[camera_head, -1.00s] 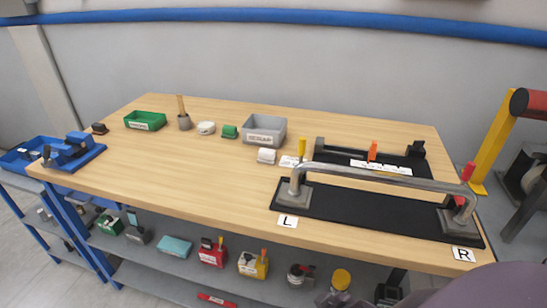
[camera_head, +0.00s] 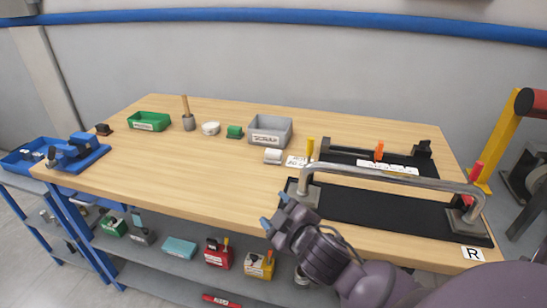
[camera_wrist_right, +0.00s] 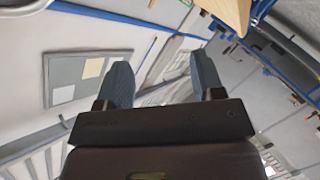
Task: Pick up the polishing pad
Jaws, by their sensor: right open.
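I cannot tell for sure which is the pad. My right gripper (camera_head: 274,211) is at the table's front edge, left of the metal handle's left foot, well apart from these items. In the right wrist view its two blue-grey fingers (camera_wrist_right: 161,80) are spread with nothing between them. My left gripper is not in view.
A long metal handle (camera_head: 390,176) arches over a black mat (camera_head: 370,208) on the right. A blue fixture (camera_head: 78,155) sits at left. The table's middle is clear.

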